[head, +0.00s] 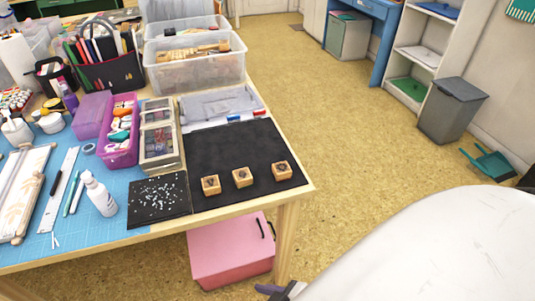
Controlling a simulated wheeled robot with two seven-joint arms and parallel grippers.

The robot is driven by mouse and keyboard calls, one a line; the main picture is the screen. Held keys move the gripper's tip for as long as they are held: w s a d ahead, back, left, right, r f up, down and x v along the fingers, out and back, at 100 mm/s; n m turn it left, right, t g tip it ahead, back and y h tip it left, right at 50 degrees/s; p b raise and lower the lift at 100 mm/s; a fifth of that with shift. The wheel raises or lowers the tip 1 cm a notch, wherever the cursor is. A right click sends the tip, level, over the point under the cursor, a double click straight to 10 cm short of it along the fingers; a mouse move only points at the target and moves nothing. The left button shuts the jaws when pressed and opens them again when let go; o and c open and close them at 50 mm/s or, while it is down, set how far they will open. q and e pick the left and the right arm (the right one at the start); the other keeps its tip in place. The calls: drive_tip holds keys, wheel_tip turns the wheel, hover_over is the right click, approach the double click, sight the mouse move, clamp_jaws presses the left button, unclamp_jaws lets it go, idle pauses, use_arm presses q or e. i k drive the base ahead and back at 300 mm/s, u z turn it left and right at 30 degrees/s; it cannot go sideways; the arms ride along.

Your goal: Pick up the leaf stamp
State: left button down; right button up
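Three small wooden block stamps stand in a row on a black mat (225,145) near the front right corner of the table: a left one (210,185), a middle one (242,177) and a right one (281,170). Each has a dark mark on top. The marks are too small to tell which is the leaf stamp. Nothing touches the stamps. A grey and dark tip, seemingly part of my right gripper (273,290), shows at the bottom edge, below and away from the table. Its opening cannot be made out. My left gripper is not in view.
A speckled black pad (160,200) lies left of the mat. Clear bins (197,72) stand behind. A pink box (230,253) sits under the table.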

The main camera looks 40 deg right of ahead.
sight(243, 178)
drive_tip(key=z, duration=1)
drive_tip(key=k, duration=0.5)
drive_tip(key=u, duration=0.5)
drive_tip(key=i, duration=0.7)
drive_tip(key=z, duration=0.3)
